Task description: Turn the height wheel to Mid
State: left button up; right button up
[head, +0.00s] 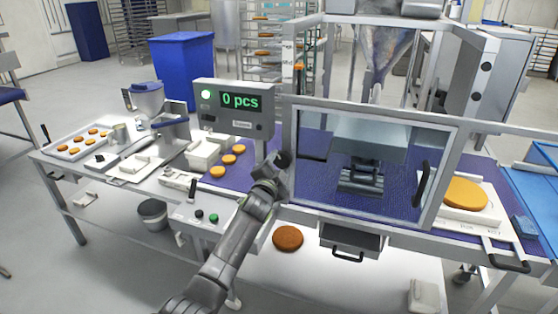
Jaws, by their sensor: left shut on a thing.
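The height wheel (284,157) appears as a small dark round part at the lower left of the machine's frame, mostly hidden behind my gripper. My left gripper (277,163) is at it and shut on it; the fingers are small and partly hidden. A height scale (287,62) with small labels, one seeming to read "Mid", runs up the left post above. I cannot make out a pointer or the wheel's setting. The machine's head (370,137) hangs behind the clear guard door (310,180), which looks closed. My right gripper is not in view.
A counter box (234,90) reading "0 pcs" stands left of the machine. Orange rounds (228,160) lie on the purple belt (240,178). A board with a large round (465,194) is at the right. A control panel with buttons (199,213) sits at the table's front edge.

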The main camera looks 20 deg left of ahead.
pick_arm(q)
jog(key=m+p, duration=0.2)
jog(key=m, duration=0.1)
jog(key=shift+r+m, duration=0.1)
jog(key=shift+m, duration=0.8)
jog(key=o, duration=1)
jog(key=shift+c, duration=0.2)
